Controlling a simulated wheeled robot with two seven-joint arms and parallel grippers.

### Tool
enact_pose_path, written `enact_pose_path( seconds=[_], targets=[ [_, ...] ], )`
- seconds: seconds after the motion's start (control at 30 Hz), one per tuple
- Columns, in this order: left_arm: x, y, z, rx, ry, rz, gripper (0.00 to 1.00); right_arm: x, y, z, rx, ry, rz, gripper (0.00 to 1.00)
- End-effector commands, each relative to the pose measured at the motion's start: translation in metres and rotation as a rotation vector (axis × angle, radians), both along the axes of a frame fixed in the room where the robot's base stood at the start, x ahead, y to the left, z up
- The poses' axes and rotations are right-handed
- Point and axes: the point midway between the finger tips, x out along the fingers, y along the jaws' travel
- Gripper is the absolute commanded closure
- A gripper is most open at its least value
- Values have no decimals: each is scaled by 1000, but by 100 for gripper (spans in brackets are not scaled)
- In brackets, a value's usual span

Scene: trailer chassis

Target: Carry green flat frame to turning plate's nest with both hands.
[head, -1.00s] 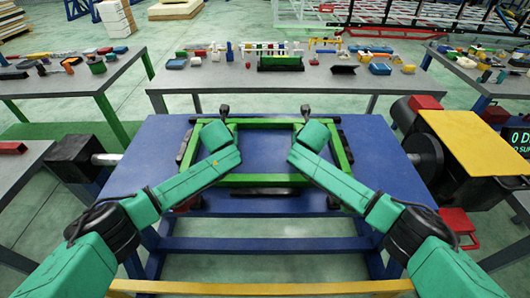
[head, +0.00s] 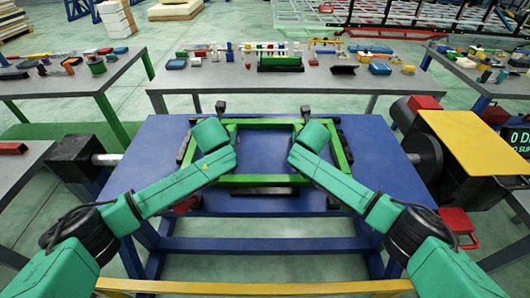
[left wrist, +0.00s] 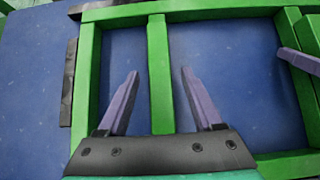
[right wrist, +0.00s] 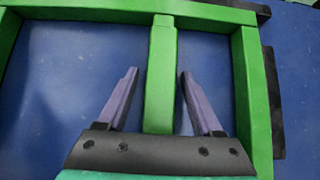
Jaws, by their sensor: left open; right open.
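The green flat frame (head: 268,123) lies flat on the blue turning plate (head: 380,150), between dark blocks that show along its edges. My left gripper (left wrist: 158,72) is open, its purple fingers on either side of a green inner bar with gaps to both sides. My right gripper (right wrist: 158,72) is open in the same way around another inner bar (right wrist: 160,80). A purple finger of the other gripper (left wrist: 300,60) shows at the right of the left wrist view. In the head view my arms hide both sets of fingertips.
A dark block (head: 264,191) lies along the frame's near side. A grey table with small parts (head: 290,78) stands behind.

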Motion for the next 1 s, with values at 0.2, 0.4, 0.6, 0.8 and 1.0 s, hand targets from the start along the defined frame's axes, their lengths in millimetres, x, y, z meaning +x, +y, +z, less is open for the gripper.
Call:
enact_pose_path(
  seconds=[0.2,0.4,0.6,0.8,1.0],
  targets=[
    [-36,0,36,0,-1,0,33,0,0,0,0,0,0,33],
    [-47,0,47,1,1,1,33,-2,0,2,1,-1,1,33],
    [-47,0,47,1,1,1,33,-23,0,23,0,-2,3,33],
    [-47,0,46,1,1,1,33,-59,0,59,-1,-3,2,33],
    [-47,0,46,1,1,1,33,-83,0,83,-1,-1,-1,33]
  ],
)
